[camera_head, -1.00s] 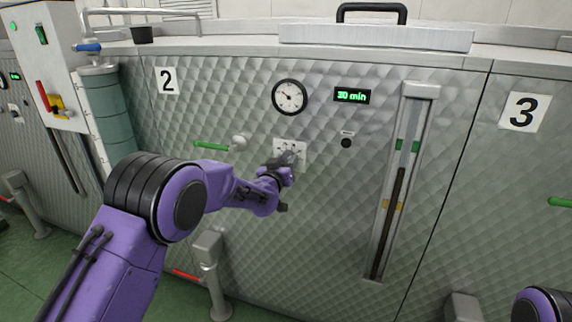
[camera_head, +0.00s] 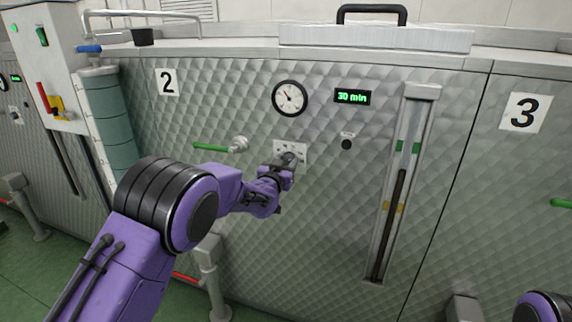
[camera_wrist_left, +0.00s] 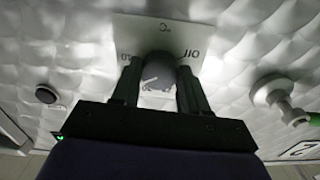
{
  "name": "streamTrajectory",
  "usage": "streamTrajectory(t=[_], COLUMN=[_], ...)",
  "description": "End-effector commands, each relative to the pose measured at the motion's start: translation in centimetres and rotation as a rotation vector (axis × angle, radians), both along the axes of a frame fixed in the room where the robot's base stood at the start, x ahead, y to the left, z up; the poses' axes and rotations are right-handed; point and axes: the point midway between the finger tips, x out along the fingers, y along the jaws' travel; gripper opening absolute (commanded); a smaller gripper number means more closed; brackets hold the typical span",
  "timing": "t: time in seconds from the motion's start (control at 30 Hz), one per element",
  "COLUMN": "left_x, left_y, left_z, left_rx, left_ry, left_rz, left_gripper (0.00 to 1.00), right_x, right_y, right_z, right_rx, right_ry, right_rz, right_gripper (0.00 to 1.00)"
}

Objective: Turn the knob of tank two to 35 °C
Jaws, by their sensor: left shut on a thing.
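Tank two (camera_head: 230,75) is a quilted steel front with a "2" label (camera_head: 167,82). A white dial plate (camera_head: 303,150) sits below the round gauge (camera_head: 290,98). My left gripper (camera_head: 286,162) is at this plate and covers much of it. In the left wrist view my left gripper (camera_wrist_left: 157,85) has a finger on each side of the grey knob (camera_wrist_left: 158,66) and is shut on it. The dial plate (camera_wrist_left: 195,32) shows "°C" and "Off" marks there; the knob's exact setting is not readable. My right gripper is out of view.
A green-handled valve (camera_head: 215,147) sticks out left of the plate. A black button (camera_head: 346,144) and a "30 min" display (camera_head: 352,97) are to the right, then a vertical level gauge (camera_head: 400,190). Tank three (camera_head: 525,112) is at the right.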

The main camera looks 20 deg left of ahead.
Motion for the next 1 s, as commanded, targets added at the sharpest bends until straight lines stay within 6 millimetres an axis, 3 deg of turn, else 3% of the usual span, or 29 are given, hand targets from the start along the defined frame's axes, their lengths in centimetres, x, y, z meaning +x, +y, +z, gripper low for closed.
streamTrajectory(t=[0.03, 0.1, 0.47, 0.8, 1.0], left_x=[0.0, 0.0, -0.7, -7.8, -10.3], left_y=[0.0, 0.0, 0.0, 0.2, 0.3], left_z=[-0.1, -0.1, 0.0, -0.2, -0.1], left_rx=[0.000, 0.000, 0.000, 0.001, 0.001], left_ry=[0.003, 0.003, 0.000, 0.002, 0.001], left_rz=[0.000, 0.000, -0.001, 0.000, -0.001], left_gripper=[0.54, 0.69, 0.69, 0.69, 0.69], right_x=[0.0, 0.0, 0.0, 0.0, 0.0], right_y=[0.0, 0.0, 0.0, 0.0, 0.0], right_z=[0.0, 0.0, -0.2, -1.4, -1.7], right_rx=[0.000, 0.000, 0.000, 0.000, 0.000], right_ry=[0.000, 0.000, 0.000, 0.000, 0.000], right_rz=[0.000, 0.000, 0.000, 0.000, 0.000], right_gripper=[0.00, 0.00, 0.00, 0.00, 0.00])
